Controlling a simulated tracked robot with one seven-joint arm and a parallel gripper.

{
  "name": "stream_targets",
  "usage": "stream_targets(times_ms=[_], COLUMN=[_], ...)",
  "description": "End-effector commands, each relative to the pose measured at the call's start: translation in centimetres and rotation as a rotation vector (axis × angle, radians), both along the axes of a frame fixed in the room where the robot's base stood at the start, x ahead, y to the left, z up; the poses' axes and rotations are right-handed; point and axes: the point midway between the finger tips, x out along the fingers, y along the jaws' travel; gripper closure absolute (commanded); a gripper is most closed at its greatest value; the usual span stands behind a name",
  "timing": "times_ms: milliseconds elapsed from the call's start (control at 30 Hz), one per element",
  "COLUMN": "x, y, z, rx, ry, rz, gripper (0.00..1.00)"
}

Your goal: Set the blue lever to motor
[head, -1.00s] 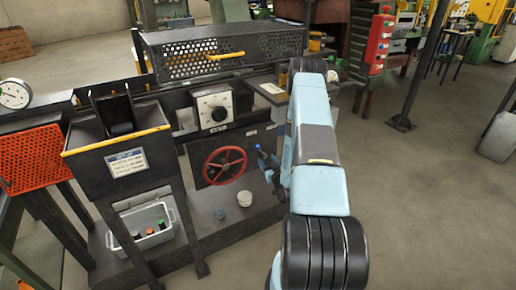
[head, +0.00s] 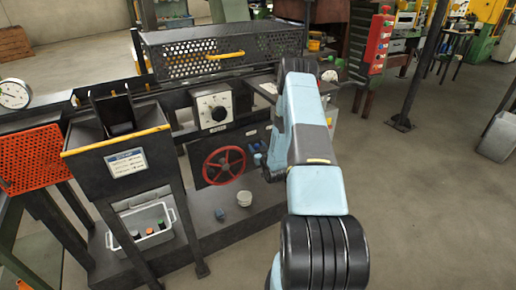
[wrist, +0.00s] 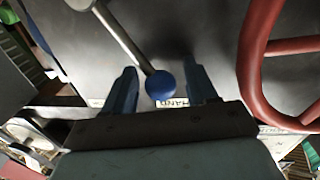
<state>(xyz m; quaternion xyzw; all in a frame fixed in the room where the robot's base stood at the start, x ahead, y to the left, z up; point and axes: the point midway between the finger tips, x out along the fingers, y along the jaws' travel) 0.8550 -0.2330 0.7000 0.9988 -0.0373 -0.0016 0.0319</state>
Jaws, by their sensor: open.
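The blue lever is a bare metal rod with a round blue knob (wrist: 160,86), seen in the wrist view. Its rod runs up and left from the knob to a pivot at the top edge. My gripper (wrist: 160,70) is open, with one blue finger on each side of the knob and a visible gap on both sides. A label reading HAND (wrist: 174,102) lies by the knob, partly hidden by the knob and my gripper. No motor label is readable. In the head view my arm covers part of the panel, and small blue parts show beside the red wheel.
A red handwheel (head: 224,165) is close to the lever; it fills the right of the wrist view (wrist: 252,75). A dial box (head: 212,107) sits above. Open floor lies to the right.

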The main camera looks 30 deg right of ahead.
Motion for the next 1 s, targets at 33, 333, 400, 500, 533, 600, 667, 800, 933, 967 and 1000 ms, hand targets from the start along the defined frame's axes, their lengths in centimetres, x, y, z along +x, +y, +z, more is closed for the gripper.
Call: stream_targets(times_ms=[33, 333, 400, 500, 533, 600, 667, 800, 933, 967, 1000], x=[0.0, -0.03, -0.03, -0.04, -0.04, -0.04, -0.04, -0.05, -0.06, -0.06, -0.08], y=[0.01, 0.0, 0.0, -0.01, -0.01, -0.01, -0.02, -0.03, -0.04, -0.04, -0.72], z=[-0.01, -0.01, -0.01, -0.01, -0.01, -0.01, -0.01, -0.02, -0.02, -0.02, -0.01], rx=[0.0, 0.0, 0.0, 0.0, 0.0, 0.0, 0.0, 0.0, 0.001, 0.001, 0.0], ry=[0.0, 0.0, 0.0, 0.0, 0.0, 0.0, 0.0, 0.0, 0.0, 0.0, 0.0], rz=[0.0, 0.0, 0.0, 0.0, 0.0, 0.0, 0.0, 0.0, 0.0, 0.0, -0.001], gripper=[0.43, 0.6, 0.67, 0.77, 0.79, 0.86, 0.92, 1.0, 1.0, 1.0, 1.0])
